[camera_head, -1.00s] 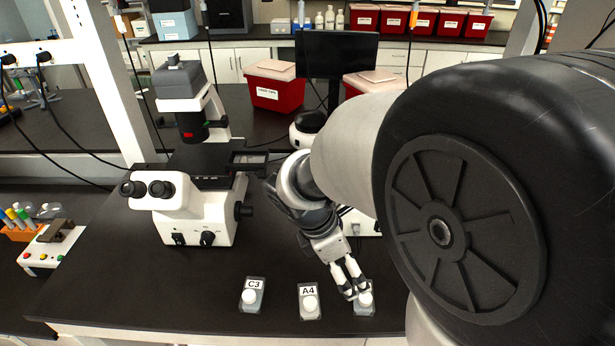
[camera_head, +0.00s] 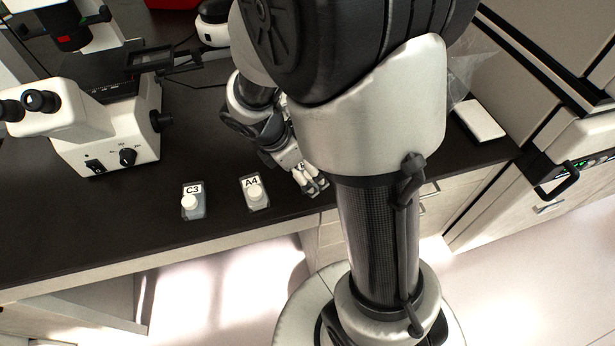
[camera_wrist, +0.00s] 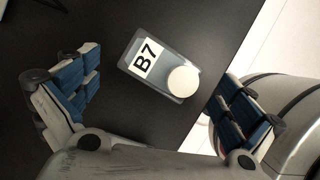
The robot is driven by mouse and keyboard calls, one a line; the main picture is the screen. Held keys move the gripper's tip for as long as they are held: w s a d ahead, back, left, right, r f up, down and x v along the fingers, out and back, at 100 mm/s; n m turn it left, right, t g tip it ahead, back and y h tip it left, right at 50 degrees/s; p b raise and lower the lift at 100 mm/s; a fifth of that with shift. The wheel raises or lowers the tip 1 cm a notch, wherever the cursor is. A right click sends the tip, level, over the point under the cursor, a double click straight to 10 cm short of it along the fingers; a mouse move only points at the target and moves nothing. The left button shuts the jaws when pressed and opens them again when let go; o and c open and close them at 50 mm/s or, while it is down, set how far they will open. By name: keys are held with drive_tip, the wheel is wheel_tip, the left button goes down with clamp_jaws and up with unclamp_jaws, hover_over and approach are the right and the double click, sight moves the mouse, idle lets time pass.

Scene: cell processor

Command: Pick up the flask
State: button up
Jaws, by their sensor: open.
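A flask labelled B7 (camera_wrist: 160,68), with a white round cap, lies on the dark bench in the wrist view. My gripper (camera_wrist: 165,100) is open, with its blue-padded fingers apart on either side of the flask and nothing between them touching it. In the head view my gripper (camera_head: 314,187) is low over the bench near its front edge and hides most of that flask. Flask C3 (camera_head: 193,202) and flask A4 (camera_head: 256,194) lie to its left, each with a white cap.
A white microscope (camera_head: 105,130) stands on the bench (camera_head: 60,220) at the left. The bench's front edge runs close by the flasks. A white flat object (camera_head: 480,120) lies on the right. Bench between microscope and flasks is clear.

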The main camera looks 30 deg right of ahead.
drive_tip(key=shift+d+f, duration=0.25)
drive_tip(key=shift+f, duration=0.35)
drive_tip(key=shift+r, duration=0.1)
drive_tip(key=shift+c, duration=0.2)
drive_tip(key=c, duration=1)
